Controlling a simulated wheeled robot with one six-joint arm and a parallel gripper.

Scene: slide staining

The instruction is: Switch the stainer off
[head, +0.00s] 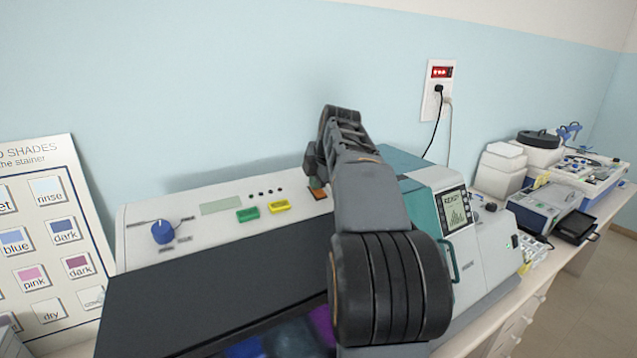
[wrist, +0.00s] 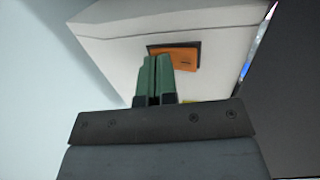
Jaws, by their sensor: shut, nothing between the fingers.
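The stainer (head: 135,235) is a long white machine with a dark cover along its front. Its top panel carries a blue knob (head: 163,231), a green button (head: 247,214), a yellow button (head: 280,206) and an orange rocker switch (head: 318,193) at the right end. My gripper (head: 316,182) is at the orange switch, with my arm reaching over the stainer. In the wrist view the green fingers of my gripper (wrist: 154,75) are together and empty, pointing at the orange switch (wrist: 175,57). The fingertips overlap the switch's near edge; I cannot tell whether they touch it.
A teal and grey device with a screen (head: 454,210) stands right of the stainer. A wall socket (head: 437,90) with cables is behind it. A shade chart (head: 45,240) leans at the left. More lab equipment (head: 545,205) fills the right bench. Space above the stainer's left half is free.

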